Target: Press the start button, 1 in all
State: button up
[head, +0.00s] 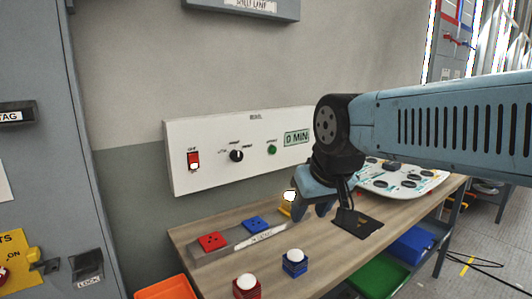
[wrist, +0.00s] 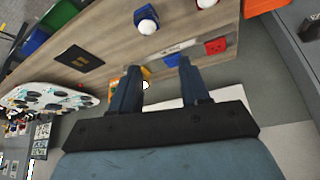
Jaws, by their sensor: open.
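A green button (head: 272,149) sits on a white wall panel (head: 215,165), between a black knob (head: 236,155) and a display reading "0 MIN" (head: 296,137). Its label is too small to read. A red switch (head: 194,159) is at the panel's left. My gripper (head: 312,213) hangs with open, empty fingers over the bench, right of and below the green button and apart from it. The wrist view shows both fingers spread (wrist: 158,68) above the bench. I cannot make out the green button in that view.
The wooden bench (head: 215,280) holds red (head: 211,241) and blue (head: 252,223) blocks in a grey holder, and white-topped red (head: 246,286) and blue (head: 294,263) pieces. A white-topped yellow piece (head: 287,208) stands close beside my gripper. A white board (head: 405,183) lies right.

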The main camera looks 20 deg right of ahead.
grip_shut()
dwell(1.3)
